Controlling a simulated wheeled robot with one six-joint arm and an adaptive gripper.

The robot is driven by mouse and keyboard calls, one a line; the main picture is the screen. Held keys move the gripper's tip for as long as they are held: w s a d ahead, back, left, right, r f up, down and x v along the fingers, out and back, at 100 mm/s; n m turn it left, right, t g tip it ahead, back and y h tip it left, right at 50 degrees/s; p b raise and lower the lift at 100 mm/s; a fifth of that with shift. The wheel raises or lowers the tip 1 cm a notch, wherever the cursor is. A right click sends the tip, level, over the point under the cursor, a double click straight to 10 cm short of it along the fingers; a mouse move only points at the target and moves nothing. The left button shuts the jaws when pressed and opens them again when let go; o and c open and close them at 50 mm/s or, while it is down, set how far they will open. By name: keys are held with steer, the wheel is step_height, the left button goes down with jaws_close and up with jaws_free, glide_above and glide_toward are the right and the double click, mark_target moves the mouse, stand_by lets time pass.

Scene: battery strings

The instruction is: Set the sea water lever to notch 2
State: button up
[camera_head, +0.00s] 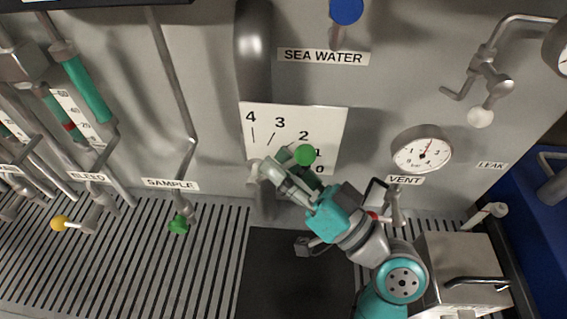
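The sea water lever ends in a green ball knob (305,155). The knob shows just below the numeral 2 and beside the 1 on the white notch plate (335,130), which is marked 4, 3, 2, 1 and 0. My gripper (278,176) is at the lever, just left of and below the knob, in front of the lower part of the plate. It covers much of the lever's arm and its pivot. I cannot tell whether its fingers are closed on the lever. The SEA WATER label (323,57) is above the plate.
A pressure gauge (421,149) and the VENT label (405,180) are close to the right of my arm. A SAMPLE valve with a green knob (179,224) is at left, and a yellow-knobbed BLEED valve (60,223) beyond it. A metal box (465,265) stands at lower right.

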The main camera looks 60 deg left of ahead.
steer(key=v, duration=0.7)
steer(key=shift+d, duration=0.25)
stand_by(0.5)
